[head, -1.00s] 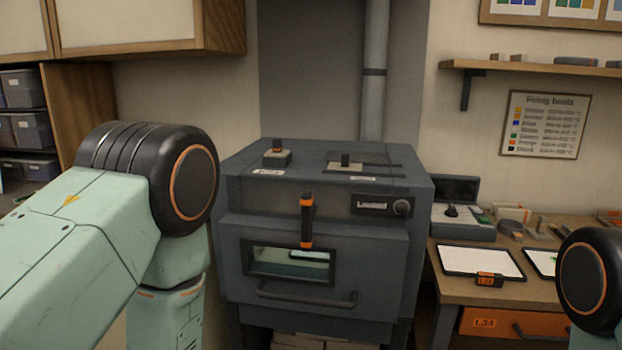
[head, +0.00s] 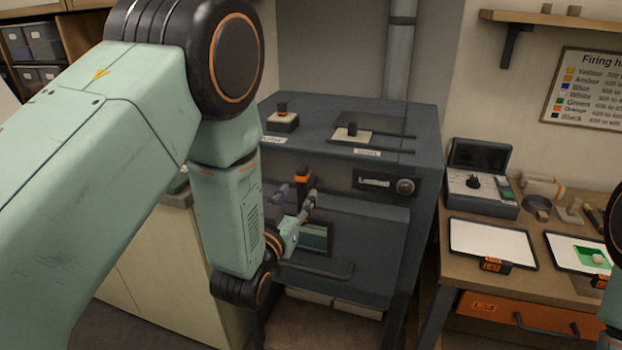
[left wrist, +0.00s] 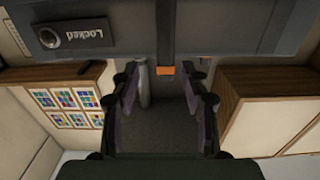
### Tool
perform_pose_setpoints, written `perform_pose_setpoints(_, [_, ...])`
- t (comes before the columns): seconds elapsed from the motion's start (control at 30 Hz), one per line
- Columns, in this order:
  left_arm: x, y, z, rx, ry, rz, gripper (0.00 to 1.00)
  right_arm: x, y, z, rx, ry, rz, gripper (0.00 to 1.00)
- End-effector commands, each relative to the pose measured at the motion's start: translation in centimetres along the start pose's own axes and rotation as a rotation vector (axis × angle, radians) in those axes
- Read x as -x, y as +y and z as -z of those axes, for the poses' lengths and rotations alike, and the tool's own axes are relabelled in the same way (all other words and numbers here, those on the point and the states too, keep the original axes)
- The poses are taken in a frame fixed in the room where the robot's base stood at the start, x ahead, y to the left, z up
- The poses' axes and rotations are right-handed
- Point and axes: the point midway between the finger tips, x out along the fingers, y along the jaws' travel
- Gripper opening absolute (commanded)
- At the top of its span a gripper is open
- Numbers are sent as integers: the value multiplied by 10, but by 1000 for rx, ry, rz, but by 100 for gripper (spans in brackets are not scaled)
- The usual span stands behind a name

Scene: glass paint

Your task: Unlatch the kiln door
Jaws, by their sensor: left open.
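The dark grey kiln (head: 400,235) stands in the middle of the head view with its door shut. Its black latch handle with orange ends (head: 303,179) is on the door front, partly hidden by my left gripper (head: 298,203). The status panel (head: 373,181) beside it reads "Locked", also in the left wrist view (left wrist: 75,38). My left gripper is open, its fingers on either side of the handle. In the left wrist view, the handle's orange end (left wrist: 165,70) lies between the open fingers (left wrist: 164,88); I see no clear contact. My right gripper is out of view.
A bar handle (head: 318,270) runs across the lower door. Small dark knobs stand on the kiln top. To the right, a wooden bench (head: 460,275) holds a control box (head: 482,192) and white trays. A wooden shelf (head: 560,20) hangs above.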

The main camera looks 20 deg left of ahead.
Motion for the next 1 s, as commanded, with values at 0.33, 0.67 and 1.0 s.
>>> perform_pose_setpoints(0.33, [-47,-2,0,1,-2,2,45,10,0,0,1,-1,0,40])
perform_pose_setpoints(0.67, [-71,1,-1,-1,-6,2,45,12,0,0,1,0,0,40])
perform_pose_setpoints(1.0, [-73,2,-1,-1,-5,1,38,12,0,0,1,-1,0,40])
